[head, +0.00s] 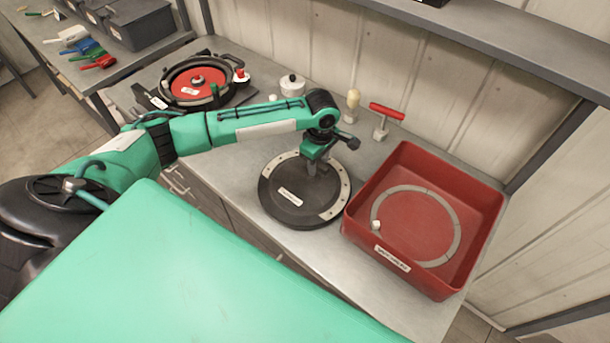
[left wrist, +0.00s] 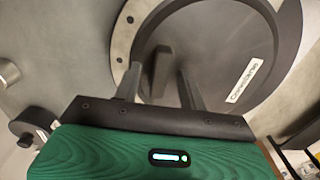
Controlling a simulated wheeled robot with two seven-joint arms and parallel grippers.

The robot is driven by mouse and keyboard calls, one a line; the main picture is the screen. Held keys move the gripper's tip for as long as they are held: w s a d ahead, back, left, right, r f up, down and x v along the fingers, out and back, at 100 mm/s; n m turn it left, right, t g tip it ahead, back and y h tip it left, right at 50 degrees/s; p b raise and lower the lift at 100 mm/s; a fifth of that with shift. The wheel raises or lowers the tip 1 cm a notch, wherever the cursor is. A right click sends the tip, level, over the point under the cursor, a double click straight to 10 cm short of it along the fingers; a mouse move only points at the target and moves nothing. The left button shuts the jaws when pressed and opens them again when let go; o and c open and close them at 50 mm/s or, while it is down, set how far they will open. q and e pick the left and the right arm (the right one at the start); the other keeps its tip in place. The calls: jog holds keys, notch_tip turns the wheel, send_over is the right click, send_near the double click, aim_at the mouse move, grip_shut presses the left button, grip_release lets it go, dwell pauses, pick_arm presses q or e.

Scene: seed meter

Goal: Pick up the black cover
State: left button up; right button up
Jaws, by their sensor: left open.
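The black cover (head: 283,211) is a round dark disc with a pale label and a light rim strip dotted with holes. It lies flat on the metal bench, left of the red tray. In the left wrist view the cover (left wrist: 215,45) fills the upper middle, with a dark upright handle (left wrist: 158,62) near its centre. My left gripper (head: 315,172) points down over the cover. Its two fingers, seen in the left wrist view (left wrist: 158,80), are apart, one to each side of the handle in the picture, with no clear contact. My right gripper is out of view.
The red tray (head: 489,218) holds a grey ring and a small white piece. A red T-handled tool (head: 386,112), a pale-topped peg (head: 352,104) and a white canister (head: 292,87) stand behind. The seed meter housing with a red disc (head: 198,82) sits at left.

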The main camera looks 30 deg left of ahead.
pick_arm(q)
grip_shut()
jog(key=shift+r, duration=0.15)
